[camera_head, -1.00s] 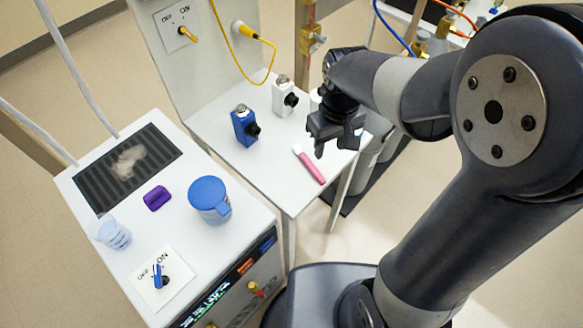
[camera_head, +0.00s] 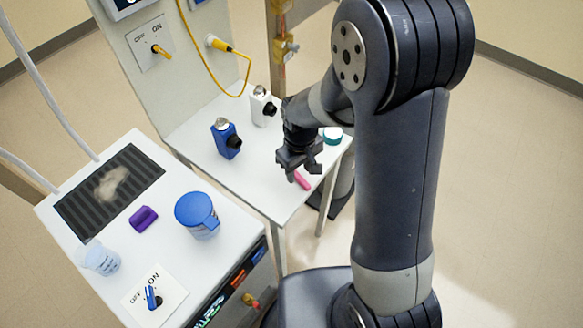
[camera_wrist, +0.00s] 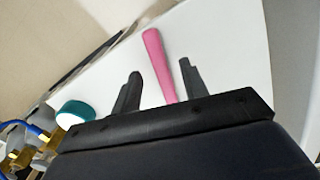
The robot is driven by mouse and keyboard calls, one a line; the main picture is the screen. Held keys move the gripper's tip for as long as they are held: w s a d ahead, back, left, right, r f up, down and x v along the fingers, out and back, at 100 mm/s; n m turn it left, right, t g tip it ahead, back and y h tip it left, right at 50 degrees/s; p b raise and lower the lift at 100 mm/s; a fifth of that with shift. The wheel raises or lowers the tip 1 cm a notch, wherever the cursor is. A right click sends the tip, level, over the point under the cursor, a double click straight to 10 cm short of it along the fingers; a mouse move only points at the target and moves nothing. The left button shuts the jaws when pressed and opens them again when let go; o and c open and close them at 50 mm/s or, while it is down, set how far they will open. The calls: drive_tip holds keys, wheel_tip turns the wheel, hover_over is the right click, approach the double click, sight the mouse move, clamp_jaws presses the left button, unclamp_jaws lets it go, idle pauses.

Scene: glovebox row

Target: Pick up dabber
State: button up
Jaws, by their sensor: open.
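The dabber, a pink stick with a white end in the earlier head view, lies on the white table. Only its pink part (camera_head: 302,180) shows in the head view now, with the rest hidden behind my gripper (camera_head: 302,168). In the wrist view the pink dabber (camera_wrist: 158,62) runs between the two fingers of my gripper (camera_wrist: 160,82), nearer the right one. Its near end is hidden behind the gripper body. The gripper is open, with a gap between each finger and the dabber. Whether the fingertips are down at its height I cannot tell.
A blue bottle (camera_head: 228,140) and a white bottle (camera_head: 262,108) stand behind on the white table (camera_head: 200,112).

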drive_tip(key=shift+f, duration=0.9)
clamp_jaws()
